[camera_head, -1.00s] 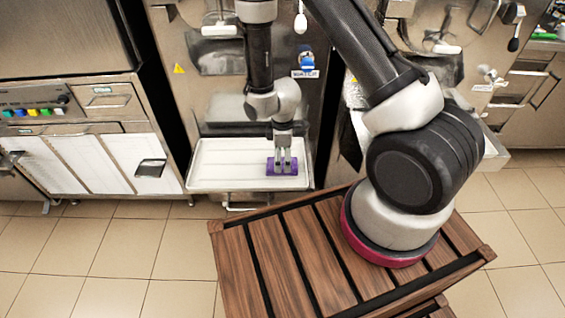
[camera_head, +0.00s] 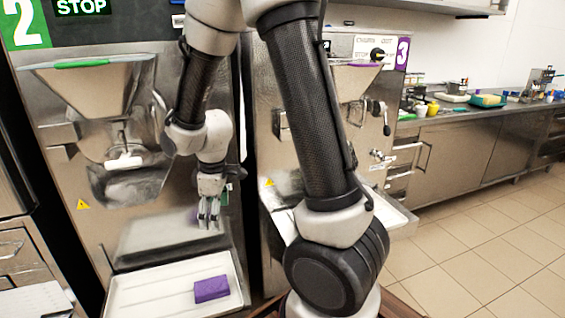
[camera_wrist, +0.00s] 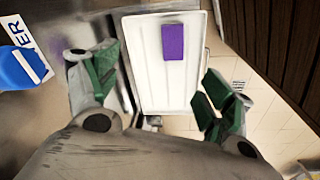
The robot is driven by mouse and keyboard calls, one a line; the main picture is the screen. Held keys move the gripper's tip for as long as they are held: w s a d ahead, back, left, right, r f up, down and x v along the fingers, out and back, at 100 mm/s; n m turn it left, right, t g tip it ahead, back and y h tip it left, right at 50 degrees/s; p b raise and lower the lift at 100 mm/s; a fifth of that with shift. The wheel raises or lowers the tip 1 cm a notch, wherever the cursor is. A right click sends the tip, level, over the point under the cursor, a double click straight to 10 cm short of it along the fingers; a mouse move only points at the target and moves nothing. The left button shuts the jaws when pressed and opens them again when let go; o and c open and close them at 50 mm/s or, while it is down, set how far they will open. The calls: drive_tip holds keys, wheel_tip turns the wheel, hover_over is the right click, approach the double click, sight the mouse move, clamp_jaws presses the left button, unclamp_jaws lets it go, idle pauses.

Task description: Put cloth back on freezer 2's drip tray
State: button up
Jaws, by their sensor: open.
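The purple cloth (camera_head: 211,289) lies folded on the right part of freezer 2's white drip tray (camera_head: 150,292). In the wrist view the cloth (camera_wrist: 173,42) lies on the ribbed tray (camera_wrist: 152,85), between my open fingers but well beyond them. My gripper (camera_head: 208,222) is above the tray and apart from the cloth, in front of the freezer's steel face. In the wrist view my gripper (camera_wrist: 158,95) has its green-padded fingers spread wide with nothing between them.
Freezer 2 (camera_head: 85,235) carries a green number 2 sign. Freezer 3 (camera_head: 280,150) stands to its right, with its own tray (camera_head: 395,215) jutting out. A steel counter (camera_head: 470,145) with several items runs along the back right. Tiled floor at right is clear.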

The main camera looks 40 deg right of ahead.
drive_tip(key=s+d+r+m+t, duration=0.1)
drive_tip(key=s+d+r+m, duration=0.4)
drive_tip(key=s+r, duration=0.4)
drive_tip(key=s+d+r+m+t, duration=0.2)
drive_tip(key=s+d+r+m, duration=0.3)
drive_tip(key=s+r, duration=0.4)
drive_tip(key=shift+v, duration=1.1)
drive_tip(key=shift+w, duration=0.1)
